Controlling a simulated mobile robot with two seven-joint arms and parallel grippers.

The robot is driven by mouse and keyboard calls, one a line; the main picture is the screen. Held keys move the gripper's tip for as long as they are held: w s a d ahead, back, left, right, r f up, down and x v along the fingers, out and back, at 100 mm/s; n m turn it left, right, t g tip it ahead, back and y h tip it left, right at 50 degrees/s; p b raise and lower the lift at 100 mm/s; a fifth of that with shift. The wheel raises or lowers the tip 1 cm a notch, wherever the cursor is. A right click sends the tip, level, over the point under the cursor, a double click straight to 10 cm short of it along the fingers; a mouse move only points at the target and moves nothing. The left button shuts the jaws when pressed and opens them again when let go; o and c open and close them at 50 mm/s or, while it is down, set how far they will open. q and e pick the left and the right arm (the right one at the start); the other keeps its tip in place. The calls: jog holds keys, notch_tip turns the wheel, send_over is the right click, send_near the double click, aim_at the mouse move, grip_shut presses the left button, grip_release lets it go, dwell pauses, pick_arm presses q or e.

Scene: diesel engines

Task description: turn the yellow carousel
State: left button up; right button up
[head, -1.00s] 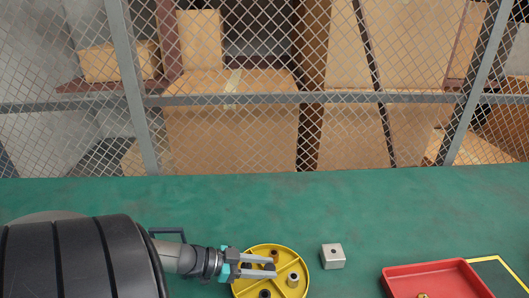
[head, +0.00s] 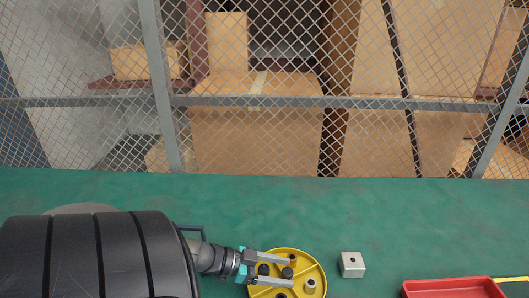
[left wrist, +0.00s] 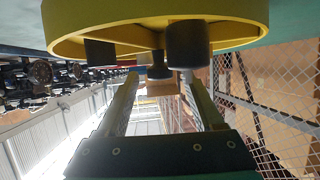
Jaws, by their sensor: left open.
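The yellow carousel (head: 314,267) is a round, rimmed disc with several dark and metal pegs or cups, at the bottom centre of the head view. Its lower edge is cut off by the frame. My left gripper (head: 291,272) reaches over it from the left, its two fingers apart with a dark piece between them. In the left wrist view the carousel's rim (left wrist: 160,24) fills the top, with dark cylinders hanging into view near the open fingers (left wrist: 160,90). I cannot tell whether a finger touches any piece. My right gripper is not in view.
A small metal block (head: 352,265) with a hole stands right of the carousel on the green table (head: 420,220). A red tray (head: 450,287) is at the bottom right, beside a yellow line. A wire mesh fence (head: 250,101) runs behind the table. The table's back strip is clear.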

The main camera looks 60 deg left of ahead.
pick_arm(q)
jog(key=p+v, duration=0.4)
jog(key=v, duration=1.1)
